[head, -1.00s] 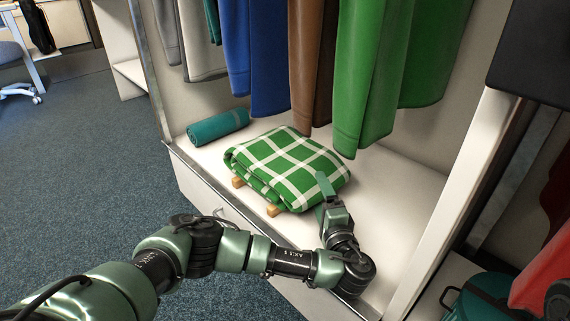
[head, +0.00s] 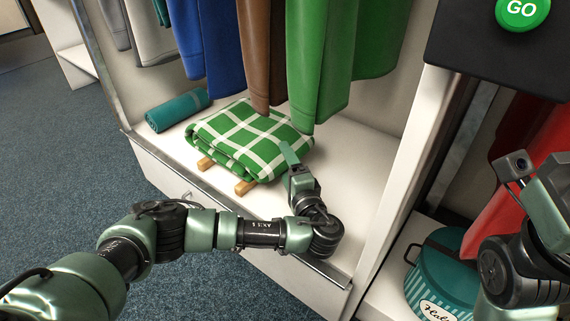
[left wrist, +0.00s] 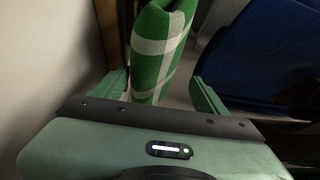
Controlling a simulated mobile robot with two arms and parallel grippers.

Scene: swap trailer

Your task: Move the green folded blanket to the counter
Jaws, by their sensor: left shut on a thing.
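The green folded blanket (head: 245,140) has white checks and lies on wooden slats (head: 244,187) on the white shelf floor of an open wardrobe. My left gripper (head: 291,158) is at the blanket's right front edge and shut on it. In the left wrist view, the blanket's folded edge (left wrist: 158,50) stands between the two fingers of the left gripper (left wrist: 160,92). My right gripper (head: 541,188) is partly in view at the right edge; its opening cannot be made out. The counter cannot be identified in these frames.
Green, brown and blue garments (head: 335,60) hang just above the blanket. A rolled teal towel (head: 177,110) lies to its left. A white upright panel (head: 407,165) stands to the right, with a teal striped round box (head: 440,275) beyond. Blue carpet lies in front.

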